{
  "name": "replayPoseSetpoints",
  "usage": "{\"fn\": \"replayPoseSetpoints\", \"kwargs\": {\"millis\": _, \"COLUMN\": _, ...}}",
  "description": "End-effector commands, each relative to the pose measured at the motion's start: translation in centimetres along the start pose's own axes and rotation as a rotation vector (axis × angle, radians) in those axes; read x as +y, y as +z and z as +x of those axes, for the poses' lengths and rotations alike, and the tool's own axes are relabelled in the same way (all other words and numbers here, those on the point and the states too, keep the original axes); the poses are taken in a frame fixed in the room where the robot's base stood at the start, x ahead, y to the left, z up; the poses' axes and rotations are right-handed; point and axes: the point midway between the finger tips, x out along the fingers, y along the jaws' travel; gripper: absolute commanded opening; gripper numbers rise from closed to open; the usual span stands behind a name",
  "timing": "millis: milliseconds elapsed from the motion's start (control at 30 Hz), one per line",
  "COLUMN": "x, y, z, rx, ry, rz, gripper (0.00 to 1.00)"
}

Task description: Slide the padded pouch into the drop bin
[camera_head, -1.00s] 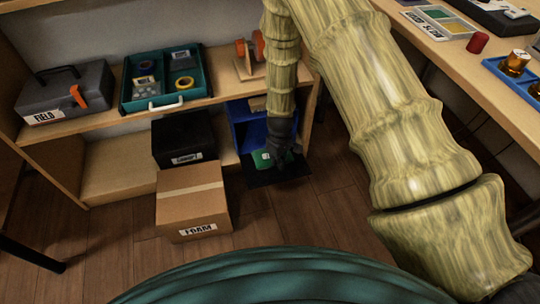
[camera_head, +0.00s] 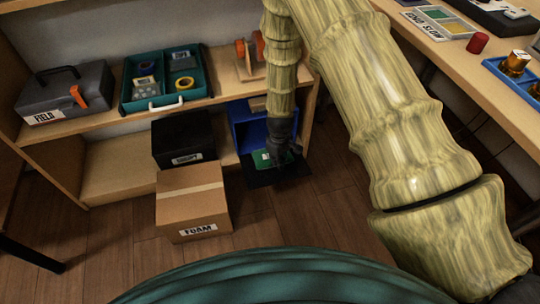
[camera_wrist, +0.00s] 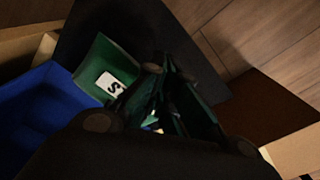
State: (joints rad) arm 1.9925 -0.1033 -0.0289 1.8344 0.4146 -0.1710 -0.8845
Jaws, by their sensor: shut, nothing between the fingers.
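The green padded pouch (camera_head: 261,157), with a white label, lies at the open front of the blue drop bin (camera_head: 244,131), by the black mat. In the wrist view the pouch (camera_wrist: 122,62) is beside the edge of the blue bin (camera_wrist: 42,105), tilted, and I cannot tell how much of it is inside. My gripper (camera_head: 290,152) is shut and empty at the pouch's right end. In the wrist view the gripper fingers (camera_wrist: 158,112) cover the part of the pouch nearest them, so contact is unclear.
The black mat (camera_head: 280,177) lies on the floor before the bin. A cardboard FOAM box (camera_head: 190,205) and a black box (camera_head: 183,138) stand to the left. The shelf's right side panel (camera_head: 312,107) is close to my arm. Wooden floor is free at the front right.

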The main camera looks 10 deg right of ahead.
Motion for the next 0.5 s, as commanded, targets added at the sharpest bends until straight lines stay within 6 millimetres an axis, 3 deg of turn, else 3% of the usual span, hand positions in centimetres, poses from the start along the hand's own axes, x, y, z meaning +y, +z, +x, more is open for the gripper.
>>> {"fn": "replayPoseSetpoints", "kwargs": {"millis": 500, "x": 0.01, "y": -0.01, "z": 0.71, "rx": 0.000, "ry": 0.000, "rz": 0.000, "gripper": 0.00}}
